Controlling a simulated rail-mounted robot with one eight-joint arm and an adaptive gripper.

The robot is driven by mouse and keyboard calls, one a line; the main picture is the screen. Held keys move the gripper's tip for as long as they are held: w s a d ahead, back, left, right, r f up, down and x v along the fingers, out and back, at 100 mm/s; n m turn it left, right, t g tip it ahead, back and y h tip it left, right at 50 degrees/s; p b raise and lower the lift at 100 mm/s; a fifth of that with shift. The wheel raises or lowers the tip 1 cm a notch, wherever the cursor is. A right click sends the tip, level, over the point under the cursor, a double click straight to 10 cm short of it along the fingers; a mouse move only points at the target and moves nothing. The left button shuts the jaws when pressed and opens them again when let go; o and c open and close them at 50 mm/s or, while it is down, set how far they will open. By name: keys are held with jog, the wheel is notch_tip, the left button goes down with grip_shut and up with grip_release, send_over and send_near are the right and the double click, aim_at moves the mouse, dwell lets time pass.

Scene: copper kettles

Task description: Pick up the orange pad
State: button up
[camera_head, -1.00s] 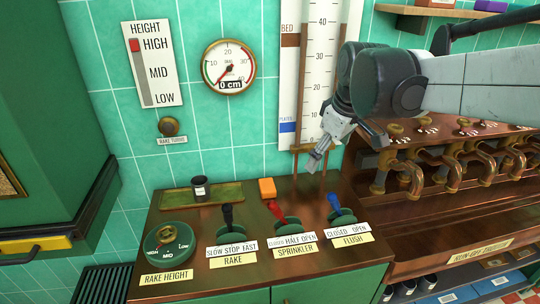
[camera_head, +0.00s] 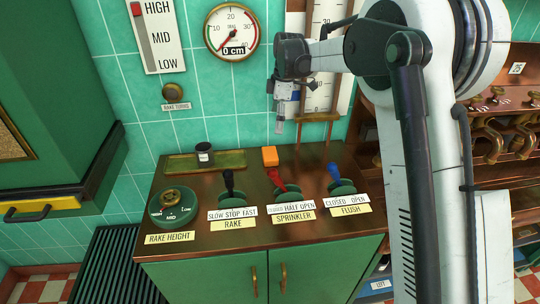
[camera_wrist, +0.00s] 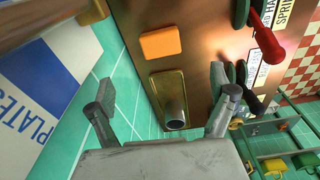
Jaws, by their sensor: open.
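The orange pad (camera_head: 270,156) is a small block on the brown copper counter top (camera_head: 300,237), near its back edge behind the red sprinkler lever. It also shows in the wrist view (camera_wrist: 160,42), flat on the counter and beyond my fingertips. My gripper (camera_head: 280,127) points down above the pad, slightly to its right in the head view, apart from it. In the wrist view the two fingers (camera_wrist: 166,92) are spread wide with nothing between them.
The rake lever (camera_head: 229,183), red sprinkler lever (camera_head: 277,181) and blue flush lever (camera_head: 333,171) stand in front. A tiled wall (camera_head: 150,105) rises behind.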

notch_tip(320, 180, down, 2)
jog(key=a, duration=0.1)
send_over(270, 153)
jog(key=w, duration=0.1)
jog(key=shift+n, duration=0.4)
notch_tip(270, 153, down, 8)
jog(key=shift+d, duration=0.15)
jog(key=shift+s+a+f+p, duration=0.1)
jog(key=shift+s+f+p, duration=0.05)
jog(key=shift+f, duration=0.75)
jog(key=shift+s+a+f+p, duration=0.1)
jog(key=shift+f+p, duration=0.1)
jog(key=shift+f, duration=0.7)
jog(key=shift+s+f+p, duration=0.15)
jog(key=shift+f, duration=0.75)
jog(key=c, duration=1.1)
jog(key=shift+r, duration=0.1)
jog(key=shift+r, duration=0.5)
notch_tip(270, 153, up, 2)
jog(key=shift+r, duration=0.25)
jog(key=s+a+r, duration=0.3)
jog(key=s+a, duration=0.1)
jog(key=s+a+r+b, duration=0.1)
jog(key=s+a+r, duration=0.3)
jog(key=shift+a+r, duration=0.2)
jog(key=shift+a, duration=0.05)
